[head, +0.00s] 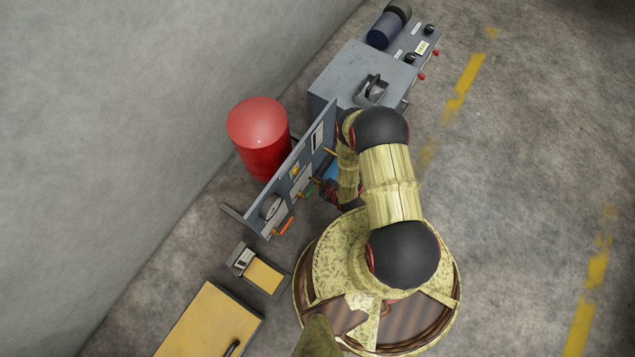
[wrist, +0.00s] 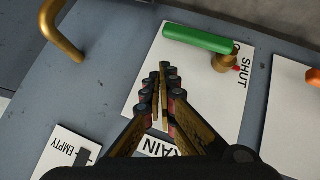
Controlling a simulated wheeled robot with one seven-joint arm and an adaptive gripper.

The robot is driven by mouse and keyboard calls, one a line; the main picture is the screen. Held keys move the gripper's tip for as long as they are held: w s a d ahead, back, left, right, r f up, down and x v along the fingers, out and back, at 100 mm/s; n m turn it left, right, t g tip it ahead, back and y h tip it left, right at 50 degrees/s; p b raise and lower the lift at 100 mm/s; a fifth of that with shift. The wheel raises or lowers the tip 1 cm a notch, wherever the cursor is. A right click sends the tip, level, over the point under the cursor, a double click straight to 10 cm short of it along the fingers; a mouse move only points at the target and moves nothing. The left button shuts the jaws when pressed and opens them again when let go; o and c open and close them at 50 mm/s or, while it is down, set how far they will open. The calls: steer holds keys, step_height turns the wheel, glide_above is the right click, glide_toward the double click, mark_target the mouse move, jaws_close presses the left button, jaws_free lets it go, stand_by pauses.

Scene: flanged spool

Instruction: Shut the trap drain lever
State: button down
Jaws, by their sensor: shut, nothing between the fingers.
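The drain lever has a green handle (wrist: 198,38) and a brass pivot (wrist: 227,62) on a white plate (wrist: 205,90). The plate reads SHUT beside the pivot and "RAIN" at its lower edge, the rest being covered by my gripper. The handle lies toward the upper left from the pivot. In the head view the green handle (head: 309,191) shows on the upright grey panel (head: 268,190). My gripper (wrist: 162,72) is shut and empty, its fingertips over the plate, below and left of the green handle and apart from it in the picture. A second word near the pivot is mostly hidden.
A brass bent handle (wrist: 62,32) is at the upper left, an orange handle (wrist: 313,77) at the right edge, and an EMPTY label (wrist: 68,152) at lower left. A red drum (head: 260,135) stands behind the panel. A grey cabinet (head: 345,75) stands beyond. Open floor lies right.

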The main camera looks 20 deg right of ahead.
steer(key=s+d+r+p, duration=0.3)
steer(key=s+r, duration=0.3)
steer(key=r, duration=0.1)
steer(key=shift+d+p, duration=0.3)
steer(key=shift+d, duration=0.1)
